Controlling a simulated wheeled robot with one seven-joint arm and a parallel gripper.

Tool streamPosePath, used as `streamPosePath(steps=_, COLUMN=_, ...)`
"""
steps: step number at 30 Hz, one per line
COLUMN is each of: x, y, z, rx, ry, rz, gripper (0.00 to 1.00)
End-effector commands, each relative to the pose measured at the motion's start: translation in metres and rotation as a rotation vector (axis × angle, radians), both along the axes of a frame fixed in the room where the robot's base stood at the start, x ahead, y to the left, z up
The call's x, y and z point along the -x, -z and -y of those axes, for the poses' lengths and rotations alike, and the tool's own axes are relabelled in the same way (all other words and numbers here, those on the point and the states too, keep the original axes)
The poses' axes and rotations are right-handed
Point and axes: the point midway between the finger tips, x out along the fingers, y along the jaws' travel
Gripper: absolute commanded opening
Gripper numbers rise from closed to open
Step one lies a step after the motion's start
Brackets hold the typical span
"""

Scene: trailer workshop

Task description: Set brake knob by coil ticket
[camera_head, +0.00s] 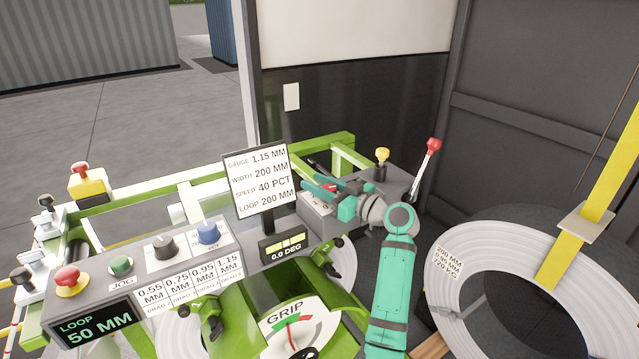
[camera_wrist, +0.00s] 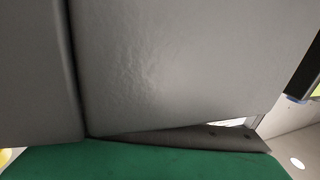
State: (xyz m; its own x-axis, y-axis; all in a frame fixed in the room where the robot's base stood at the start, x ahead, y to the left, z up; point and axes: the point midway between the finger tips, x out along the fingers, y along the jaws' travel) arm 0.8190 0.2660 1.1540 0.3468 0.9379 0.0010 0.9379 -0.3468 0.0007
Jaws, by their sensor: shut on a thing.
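The ticket (camera_head: 260,183) stands on a post and reads gauge 1.15 mm, width 200 mm, speed 40 pct, loop 200 mm. My teal gripper (camera_head: 318,187) reaches left behind it, low over a small grey box (camera_head: 316,222) with a partly covered label. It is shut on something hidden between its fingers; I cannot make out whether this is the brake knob. A grey surface (camera_wrist: 180,60) fills most of the wrist view, above a green surface (camera_wrist: 150,163). A small display (camera_head: 285,248) below the ticket reads 0.0 DEG. A drag chart (camera_head: 190,287) pairs gauges with drag settings.
A console holds red, green, black and blue controls and a loop screen (camera_head: 95,327) reading 50 MM. A red-topped lever (camera_head: 428,160) and yellow knob (camera_head: 382,156) stand beyond my arm. A GRIP gauge (camera_head: 300,333) is in front.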

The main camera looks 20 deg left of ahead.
Motion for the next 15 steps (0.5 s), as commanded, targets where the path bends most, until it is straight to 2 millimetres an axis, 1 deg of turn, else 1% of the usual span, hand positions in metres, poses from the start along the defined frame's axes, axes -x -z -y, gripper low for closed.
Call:
streamPosePath(steps=6, x=0.0041, y=-0.0002, z=-0.0002, rx=0.000, ry=-0.125, rz=-0.001, gripper=0.09)
streamPosePath(steps=15, x=0.0072, y=0.0002, z=-0.0008, rx=0.001, ry=-0.204, rz=-0.001, gripper=0.09)
